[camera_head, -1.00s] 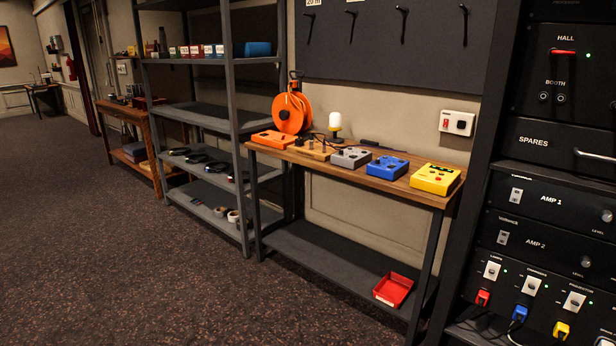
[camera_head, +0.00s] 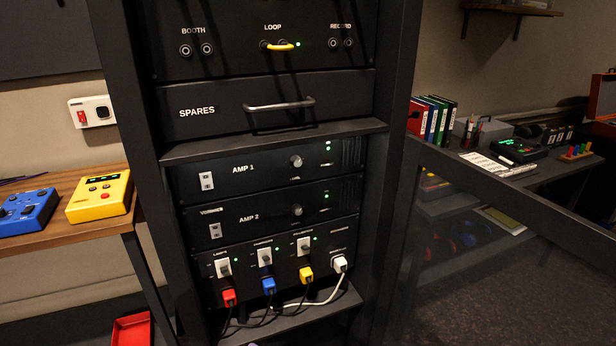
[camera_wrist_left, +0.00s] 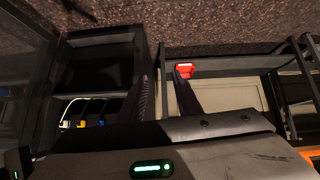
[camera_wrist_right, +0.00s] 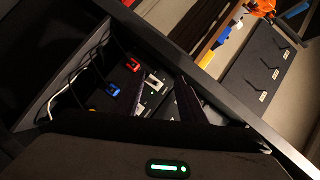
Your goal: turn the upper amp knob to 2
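The upper amp, AMP 1 (camera_head: 243,169), is a black panel in the rack, with a grey round knob (camera_head: 296,161) at its right half. AMP 2 (camera_head: 249,217) lies just below with a like knob (camera_head: 297,210). The pointer and scale of the upper knob are too small to read.
Below the amps are switches with red, blue, yellow and white plugs (camera_head: 269,285) and hanging cables. A SPARES drawer handle (camera_head: 279,105) sticks out above. Left is a wooden bench (camera_head: 60,222) with blue and yellow boxes; right is a dark desk (camera_head: 545,172) with binders.

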